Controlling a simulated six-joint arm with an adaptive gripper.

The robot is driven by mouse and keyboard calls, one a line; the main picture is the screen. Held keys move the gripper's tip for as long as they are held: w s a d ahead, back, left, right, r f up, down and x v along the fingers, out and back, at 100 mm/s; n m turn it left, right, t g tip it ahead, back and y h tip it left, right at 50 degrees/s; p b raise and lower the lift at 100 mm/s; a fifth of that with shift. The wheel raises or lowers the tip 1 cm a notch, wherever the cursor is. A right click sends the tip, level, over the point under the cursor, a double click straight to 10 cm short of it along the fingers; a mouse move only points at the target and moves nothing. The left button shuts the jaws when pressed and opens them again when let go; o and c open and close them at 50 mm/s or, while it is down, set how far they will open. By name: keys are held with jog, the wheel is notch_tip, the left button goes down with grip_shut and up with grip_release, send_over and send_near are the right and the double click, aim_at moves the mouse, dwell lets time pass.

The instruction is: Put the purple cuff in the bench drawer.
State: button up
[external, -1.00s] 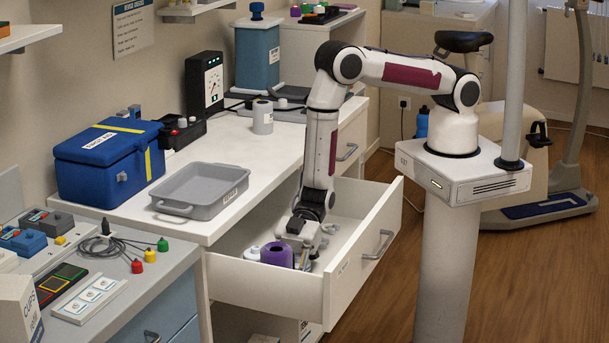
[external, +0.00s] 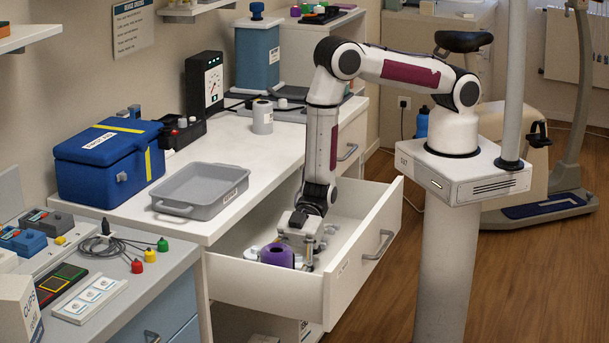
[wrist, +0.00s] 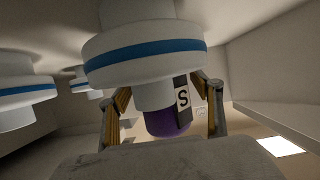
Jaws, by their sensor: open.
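The purple cuff (external: 277,257) stands upright inside the open bench drawer (external: 262,285), near its front left end. In the wrist view the purple cuff (wrist: 166,124) shows low between the fingers, with a tag marked S, partly hidden by a white flanged piece with a blue band. My gripper (external: 308,262) is down inside the drawer, just right of the cuff in the external view. In the wrist view my gripper (wrist: 162,98) has its fingers spread, with no finger clearly pressed on the cuff.
Another white blue-banded piece (wrist: 25,97) is at the left in the wrist view. Drawer walls close in around my gripper. A grey tray (external: 200,190) and a blue box (external: 108,165) stand on the bench. The drawer's back right part has bare floor.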

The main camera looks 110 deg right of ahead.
aim_at(296, 255)
jog(key=shift+v, duration=5.15)
jog(key=shift+f, duration=0.1)
